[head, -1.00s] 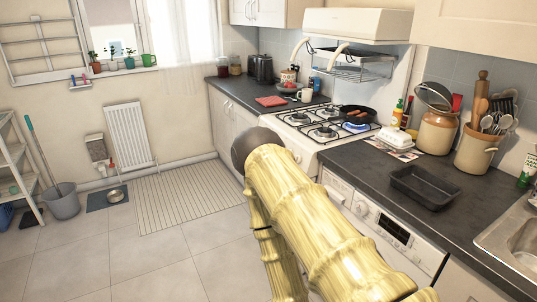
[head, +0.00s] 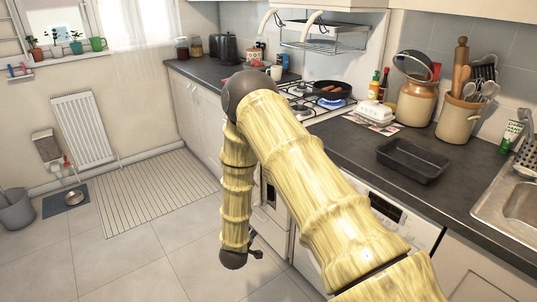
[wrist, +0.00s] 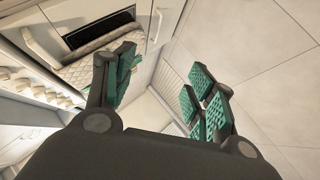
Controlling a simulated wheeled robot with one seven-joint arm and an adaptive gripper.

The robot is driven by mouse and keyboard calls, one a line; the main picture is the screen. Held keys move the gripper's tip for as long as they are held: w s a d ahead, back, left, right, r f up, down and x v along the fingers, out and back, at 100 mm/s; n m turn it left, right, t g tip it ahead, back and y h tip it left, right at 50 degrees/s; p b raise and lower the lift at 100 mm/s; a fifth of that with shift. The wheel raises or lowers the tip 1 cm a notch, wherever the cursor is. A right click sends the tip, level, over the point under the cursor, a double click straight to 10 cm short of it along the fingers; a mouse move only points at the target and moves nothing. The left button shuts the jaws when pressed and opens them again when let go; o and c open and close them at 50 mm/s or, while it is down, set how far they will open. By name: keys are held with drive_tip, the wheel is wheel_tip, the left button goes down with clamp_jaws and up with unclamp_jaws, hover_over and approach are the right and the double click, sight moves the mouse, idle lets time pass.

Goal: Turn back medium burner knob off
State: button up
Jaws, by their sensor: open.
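The white stove (head: 290,90) stands along the back right wall in the head view, partly hidden by my arm. A blue flame (head: 337,102) burns under a dark pan (head: 332,89) with sausages on a back burner. The row of pale knobs (wrist: 45,90) on the stove front shows at the left of the wrist view. I cannot tell which one is the medium burner knob. My gripper (wrist: 165,82) is open and empty, its green-padded fingers apart, with the knobs off to its left. In the head view only a small dark part of the gripper (head: 256,252) shows, low before the stove.
An oven door with a towel (wrist: 95,45) is beside the gripper in the wrist view. The dark counter (head: 345,140) holds a baking pan (head: 413,160), an egg carton (head: 374,111) and a utensil crock (head: 457,118).

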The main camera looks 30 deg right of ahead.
drive_tip(key=w+d+r+h+b, duration=0.3)
drive_tip(key=w+d+r+h, duration=0.3)
drive_tip(key=w+r, duration=0.6)
drive_tip(key=w+d+r+m+g+h+b, duration=0.1)
drive_tip(key=w+d+r+g, duration=0.1)
drive_tip(key=w+d+r, duration=0.4)
drive_tip(key=w+d+r+m+g+h+b, duration=0.1)
drive_tip(key=w+d+r+g+h, duration=0.1)
drive_tip(key=d+r, duration=0.35)
drive_tip(key=r+x, duration=0.1)
drive_tip(key=x, duration=0.7)
drive_tip(key=shift+d, duration=0.4)
drive_tip(key=shift+w, duration=0.1)
drive_tip(key=c, duration=1)
drive_tip(key=shift+c, duration=0.2)
